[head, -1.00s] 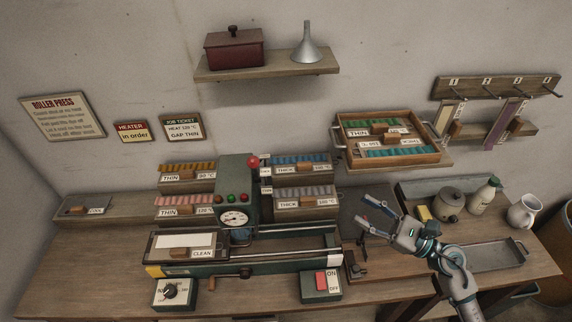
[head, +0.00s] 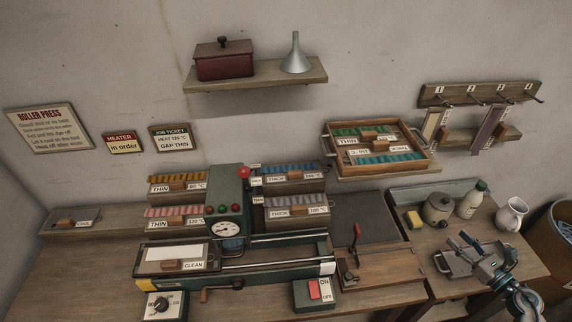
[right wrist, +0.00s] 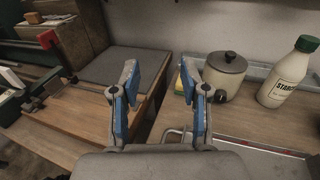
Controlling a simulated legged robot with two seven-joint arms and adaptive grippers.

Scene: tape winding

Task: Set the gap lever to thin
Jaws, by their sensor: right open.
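The green roller press (head: 228,222) stands on the bench with a round dial on its front. A red ball knob (head: 243,171) stands at the top of its head, beside two small white labels too small to read. I cannot tell for certain that this is the gap lever. The job ticket (head: 170,138) on the wall reads GAP THIN. My right gripper (head: 456,248) is well to the right of the press, over the metal tray. In the right wrist view its two blue-padded fingers (right wrist: 160,78) are apart with nothing between them. My left gripper is out of view.
A board with an upright red-tipped handle (head: 356,235) lies between the press and my right gripper. A lidded pot (head: 438,208), a starch bottle (head: 470,199) and a white jug (head: 511,213) stand behind the gripper. Strip trays (head: 290,178) stand behind the press.

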